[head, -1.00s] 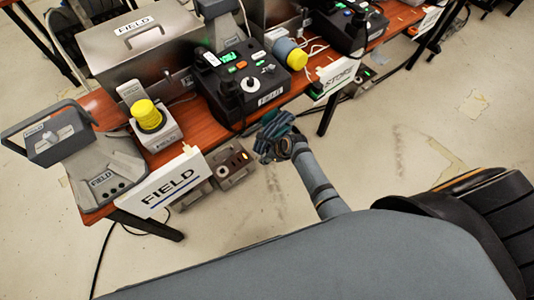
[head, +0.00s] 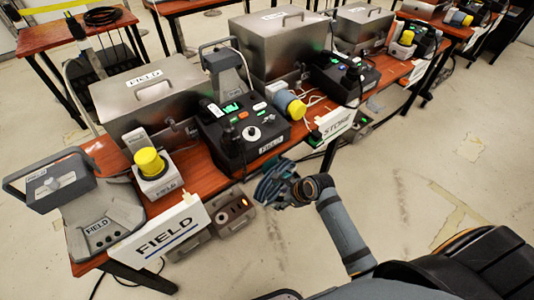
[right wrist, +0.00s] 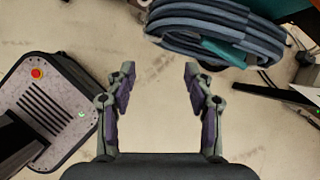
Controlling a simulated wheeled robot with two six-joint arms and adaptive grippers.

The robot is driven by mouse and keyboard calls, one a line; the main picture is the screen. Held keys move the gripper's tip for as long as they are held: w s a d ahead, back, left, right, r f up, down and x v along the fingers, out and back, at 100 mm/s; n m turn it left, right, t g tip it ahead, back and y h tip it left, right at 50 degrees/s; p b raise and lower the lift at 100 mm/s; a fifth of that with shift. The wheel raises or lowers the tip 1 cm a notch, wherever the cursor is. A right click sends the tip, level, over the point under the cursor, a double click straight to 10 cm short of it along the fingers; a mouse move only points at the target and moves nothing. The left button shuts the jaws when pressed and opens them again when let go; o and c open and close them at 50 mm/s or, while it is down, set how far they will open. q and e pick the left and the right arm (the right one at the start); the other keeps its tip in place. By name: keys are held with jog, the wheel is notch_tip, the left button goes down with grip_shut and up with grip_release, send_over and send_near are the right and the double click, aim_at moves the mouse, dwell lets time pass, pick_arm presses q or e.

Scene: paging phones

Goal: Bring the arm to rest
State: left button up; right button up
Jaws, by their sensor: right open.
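My right gripper (head: 276,184) is in front of the long table's front edge, above the floor. In the right wrist view its two fingers (right wrist: 160,85) stand apart with nothing between them, only floor behind. The right arm reaches in from the bottom right of the head view. A coil of blue-grey hose or cable (right wrist: 215,30) shows at the top of the right wrist view, beyond the fingertips; I cannot tell what it belongs to. My left gripper is not in view.
The wooden table (head: 112,158) holds a black FIELD console (head: 242,135), a yellow-topped box (head: 152,172), a grey FIELD stand (head: 100,218) and steel boxes (head: 150,92). FIELD (head: 165,235) and STORE (head: 337,122) signs hang at its front edge. Floor (head: 400,190) to the right is clear.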

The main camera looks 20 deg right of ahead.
jog(key=shift+f, duration=0.1)
jog(key=s+d+f+n+g+h+p, duration=0.1)
jog(key=s+d+f+n+h+p, duration=0.2)
jog(key=s+f+n, duration=0.5)
jog(key=s+d+f+n+g+p, duration=0.1)
jog(key=s+d+f+n+p, duration=0.4)
jog(key=f, duration=0.6)
jog(key=s+f+n+g, duration=0.1)
jog(key=s+f+n, duration=0.2)
jog(key=s+n, duration=0.4)
jog(key=s+d+f+n+h, duration=0.1)
jog(key=s+f+n, duration=0.2)
jog(key=s+n, duration=0.4)
jog(key=s, duration=0.7)
jog(key=shift+s+d+f+g+p, duration=0.15)
jog(key=shift+s+f+g+p, duration=0.2)
jog(key=shift+g, duration=0.05)
